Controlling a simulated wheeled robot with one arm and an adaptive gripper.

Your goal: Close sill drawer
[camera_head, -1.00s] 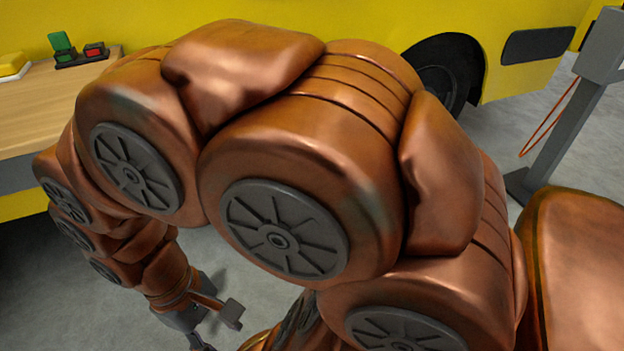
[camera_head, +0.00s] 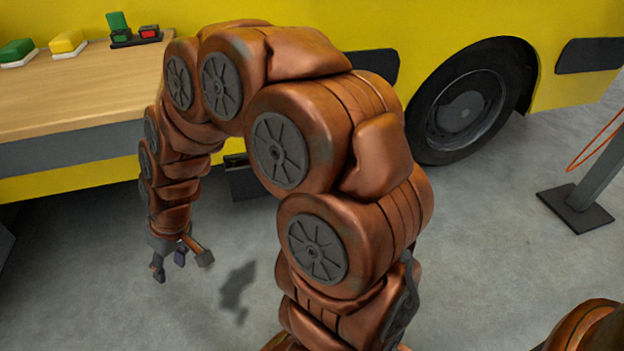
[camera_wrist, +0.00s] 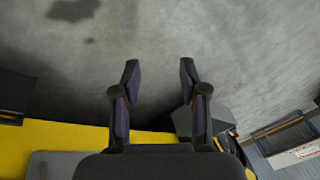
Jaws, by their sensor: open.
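A dark grey box-like part (camera_head: 245,179) juts out low under the yellow vehicle side, just right of my forearm; it may be the sill drawer, but my arm hides part of it and I cannot tell how far it stands out. My gripper (camera_head: 181,264) hangs pointing down above the floor, to the left of and nearer than that part, apart from it. In the wrist view my gripper (camera_wrist: 159,76) shows two separated fingers with only floor between the tips. A dark grey box (camera_wrist: 208,121) shows behind the right finger there, beside the yellow body.
A wheel (camera_head: 468,110) and a grey post on a base (camera_head: 575,208) stand right. Front floor is clear.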

